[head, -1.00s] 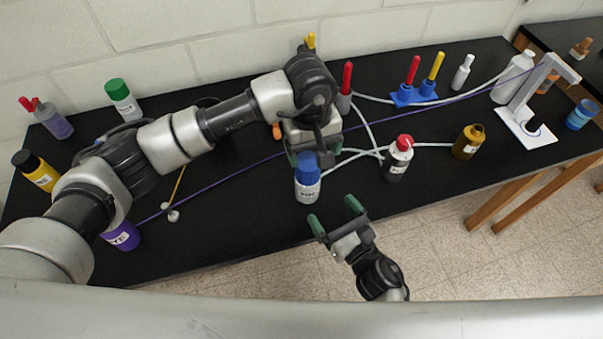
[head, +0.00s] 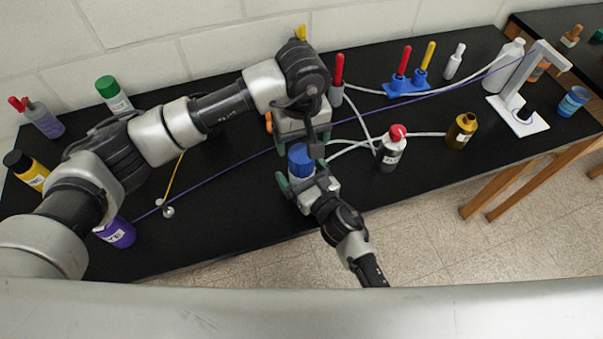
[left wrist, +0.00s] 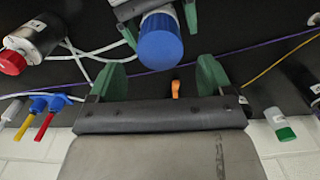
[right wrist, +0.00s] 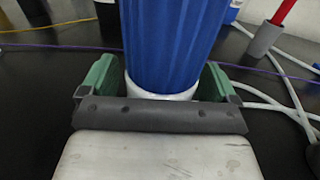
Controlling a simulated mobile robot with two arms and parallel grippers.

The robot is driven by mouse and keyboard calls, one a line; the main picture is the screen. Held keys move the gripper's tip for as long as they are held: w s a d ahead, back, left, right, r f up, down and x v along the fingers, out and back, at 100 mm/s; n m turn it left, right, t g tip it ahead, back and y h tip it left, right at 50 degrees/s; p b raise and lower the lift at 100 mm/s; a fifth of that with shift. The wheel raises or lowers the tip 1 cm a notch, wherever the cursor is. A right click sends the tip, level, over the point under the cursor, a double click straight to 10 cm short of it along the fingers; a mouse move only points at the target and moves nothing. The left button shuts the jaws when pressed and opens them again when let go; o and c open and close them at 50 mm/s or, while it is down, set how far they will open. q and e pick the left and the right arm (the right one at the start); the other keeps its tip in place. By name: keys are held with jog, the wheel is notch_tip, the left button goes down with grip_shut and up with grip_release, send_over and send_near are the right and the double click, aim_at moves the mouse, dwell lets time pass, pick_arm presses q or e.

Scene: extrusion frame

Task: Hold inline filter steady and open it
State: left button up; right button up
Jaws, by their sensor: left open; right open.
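The inline filter is an upright bottle-like body with a ribbed blue cap (head: 300,160) and a white lower part, standing on the black table. In the right wrist view the blue cap (right wrist: 170,45) fills the middle. My right gripper (head: 299,175) is open, with its green fingers on both sides of the filter just below the cap. Contact is not clear. My left gripper (head: 303,143) is open and empty, above and behind the cap. In the left wrist view the cap (left wrist: 160,42) lies beyond the open green fingers (left wrist: 157,80).
A brown bottle (head: 462,131) is farther right. A purple line crosses the table. A purple bottle (head: 117,233) stands at the left front.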

aim_at(301, 154)
grip_shut()
pick_arm(q)
jog(key=shift+f, duration=4)
jog(key=c, duration=0.9)
jog(key=n, duration=0.6)
jog(key=shift+n, duration=0.3)
pick_arm(e)
jog(key=shift+f, duration=0.1)
